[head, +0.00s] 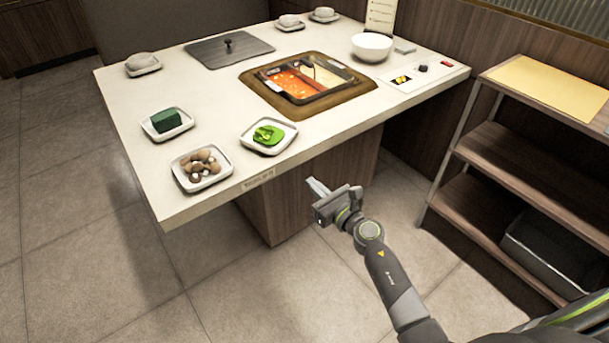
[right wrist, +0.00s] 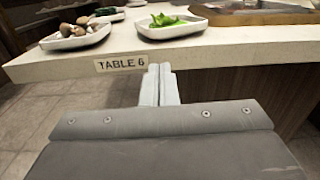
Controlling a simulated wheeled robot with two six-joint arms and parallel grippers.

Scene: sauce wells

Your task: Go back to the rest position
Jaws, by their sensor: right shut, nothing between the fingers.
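My right gripper (head: 318,188) is in front of the table's near edge, below the level of the top. Its fingers are shut and empty, and they also show in the right wrist view (right wrist: 159,84), pointing at the table edge beside a "TABLE 6" label (right wrist: 121,63). The gripper is apart from the dishes on the table. My left gripper is not in view.
The white table (head: 221,95) holds a sunken two-part pot (head: 300,77), a plate of green vegetables (head: 268,135), a plate of mushrooms (head: 201,168), a dark green block (head: 166,120) and a white bowl (head: 372,47). A shelf unit (head: 525,135) stands at right. Floor between is clear.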

